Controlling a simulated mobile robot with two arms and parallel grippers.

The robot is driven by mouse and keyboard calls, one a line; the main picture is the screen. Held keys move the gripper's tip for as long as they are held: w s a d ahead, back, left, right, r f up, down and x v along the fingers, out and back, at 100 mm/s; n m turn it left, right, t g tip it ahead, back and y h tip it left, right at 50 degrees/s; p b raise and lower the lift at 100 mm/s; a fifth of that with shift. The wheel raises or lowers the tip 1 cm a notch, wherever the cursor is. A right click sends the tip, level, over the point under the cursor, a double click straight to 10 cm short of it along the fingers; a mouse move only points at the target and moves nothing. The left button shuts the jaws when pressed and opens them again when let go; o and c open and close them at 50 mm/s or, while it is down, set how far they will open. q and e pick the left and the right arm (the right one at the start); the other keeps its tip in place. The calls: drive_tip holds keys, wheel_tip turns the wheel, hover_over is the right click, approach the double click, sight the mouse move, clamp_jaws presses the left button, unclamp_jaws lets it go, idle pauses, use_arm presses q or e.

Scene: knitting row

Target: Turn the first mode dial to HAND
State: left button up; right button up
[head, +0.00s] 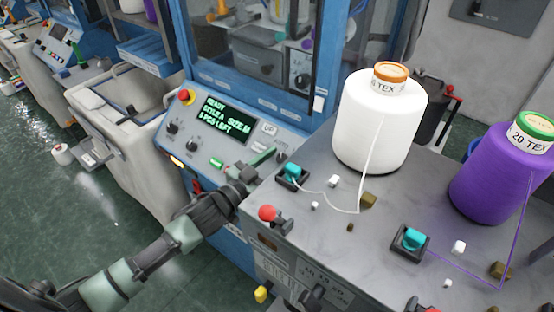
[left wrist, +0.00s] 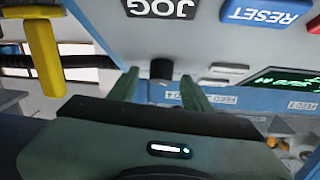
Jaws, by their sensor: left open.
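In the left wrist view a dark round knob (left wrist: 160,69) stands out from the grey panel, between my left gripper's two green fingers (left wrist: 157,85). A gap shows on each side, so the fingers are open and apart from the knob. In the head view my left gripper (head: 251,163) is at the right part of the sloped control panel (head: 215,150), beside a dark knob (head: 281,156). I cannot read HAND or any dial mark, nor tell which knob is the first mode dial. My right gripper is not in view.
The panel has a green-lit screen (head: 226,118), a red mushroom button (head: 186,97) and two dark knobs at left. JOG (left wrist: 160,8) and RESET (left wrist: 264,12) buttons are near my fingers. White (head: 378,125) and purple (head: 497,180) yarn cones stand on the grey top at right.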

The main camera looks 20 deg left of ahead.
use_arm(q)
clamp_jaws()
drive_tip(key=shift+h, duration=0.3)
drive_tip(key=m+g+h, duration=0.1)
drive_tip(key=m, duration=0.2)
drive_tip(key=m+g+h+p, duration=0.1)
drive_tip(key=shift+w+a+r+m+g+h, duration=0.1)
drive_tip(key=shift+w+a+m+g+h, duration=0.1)
drive_tip(key=shift+a+m+g+h, duration=0.15)
drive_tip(key=m+g, duration=0.1)
drive_tip(key=m, duration=0.1)
drive_tip(key=m+g+h, duration=0.1)
drive_tip(key=shift+w+a+r+m+g+h+p, duration=0.1)
drive_tip(key=shift+w+r+m+g+h+p, duration=0.05)
drive_tip(key=shift+m+g+h+p, duration=0.15)
drive_tip(key=m+g+h+p, duration=0.1)
drive_tip(key=m+g, duration=0.2)
drive_tip(key=m, duration=0.1)
drive_tip(key=shift+w, duration=0.1)
drive_tip(key=shift+m+g, duration=1.45)
